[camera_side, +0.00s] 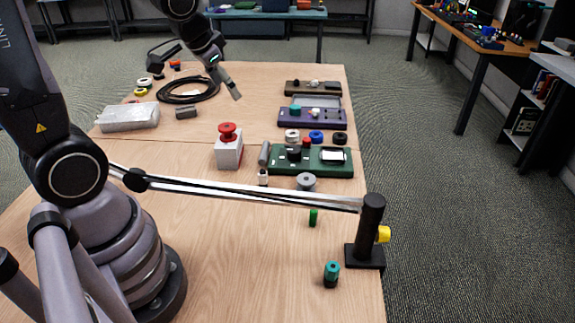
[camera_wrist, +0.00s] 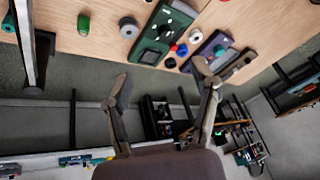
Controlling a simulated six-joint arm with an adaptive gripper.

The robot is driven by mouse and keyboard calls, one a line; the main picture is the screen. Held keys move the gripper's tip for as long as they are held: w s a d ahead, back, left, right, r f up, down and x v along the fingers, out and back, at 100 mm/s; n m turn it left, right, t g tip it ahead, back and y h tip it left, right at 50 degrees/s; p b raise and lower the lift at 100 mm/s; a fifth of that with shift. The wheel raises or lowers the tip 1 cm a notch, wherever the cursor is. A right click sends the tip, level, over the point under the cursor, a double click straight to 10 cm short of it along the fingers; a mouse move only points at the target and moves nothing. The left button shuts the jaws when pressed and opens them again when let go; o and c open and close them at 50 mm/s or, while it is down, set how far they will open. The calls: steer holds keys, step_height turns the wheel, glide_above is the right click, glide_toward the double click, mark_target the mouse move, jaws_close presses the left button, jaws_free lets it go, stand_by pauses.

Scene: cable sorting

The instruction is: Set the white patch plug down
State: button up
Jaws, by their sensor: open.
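My gripper (camera_side: 232,88) is raised over the far part of the table in the side view, right of the black cable coil. Its two fingers are spread with nothing between them in the wrist view (camera_wrist: 162,82). Small white pieces sit on the purple board (camera_side: 285,119) and on the brown board (camera_side: 296,88). I cannot tell which of these is the white patch plug. None touches my gripper.
A grey box with a red button (camera_side: 229,152) stands mid-table. The black cable coil (camera_side: 188,91) and a clear wrapped block (camera_side: 129,118) lie at the left. A metal bar ends at a black post (camera_side: 369,225) near the right edge. The near wood is mostly clear.

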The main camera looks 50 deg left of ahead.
steer(key=a+x, duration=0.1)
steer(key=x, duration=0.8)
steer(key=h, duration=0.2)
glide_toward(265, 178)
steer(key=shift+m+g, duration=0.3)
steer(key=x, duration=0.3)
steer(key=a+x, duration=0.1)
steer(key=x, duration=0.1)
steer(key=shift+w+f, duration=0.1)
steer(key=shift+w, duration=0.45)
steer(key=shift+a+x, duration=0.2)
steer(key=shift+x, duration=2.9)
steer(key=shift+c, duration=0.4)
jaws_close()
